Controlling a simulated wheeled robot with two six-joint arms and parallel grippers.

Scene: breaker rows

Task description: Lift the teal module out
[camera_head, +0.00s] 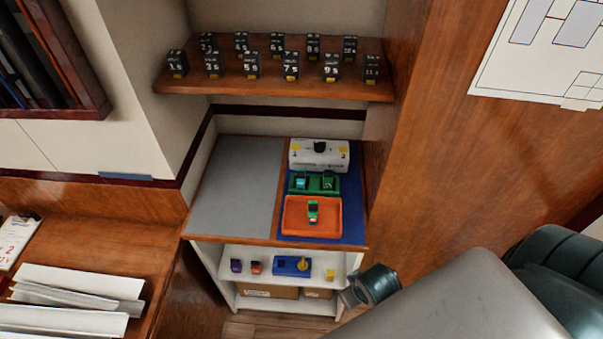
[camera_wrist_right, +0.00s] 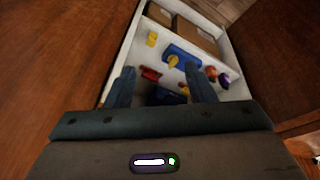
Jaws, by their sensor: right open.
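A small module with a teal face (camera_head: 301,181) sits in the left part of a green holder (camera_head: 315,189) on the blue right half of the cabinet top. A darker green module (camera_head: 328,182) sits beside it on the right. My right gripper (camera_wrist_right: 160,86) is open in the right wrist view, its two fingers apart with nothing seen held between them. It points toward the cabinet's lower shelf. In the head view my right arm comes in from the right, and its hand is low beside the cabinet, away from the teal module. My left gripper is not in view.
An orange tray (camera_head: 290,228) holding a green-topped module (camera_head: 312,211) lies in front of the green holder. A white box (camera_head: 319,158) with a black knob stands behind it. The grey left half (camera_head: 232,185) is clear. Several black numbered blocks line the shelf above (camera_head: 200,87).

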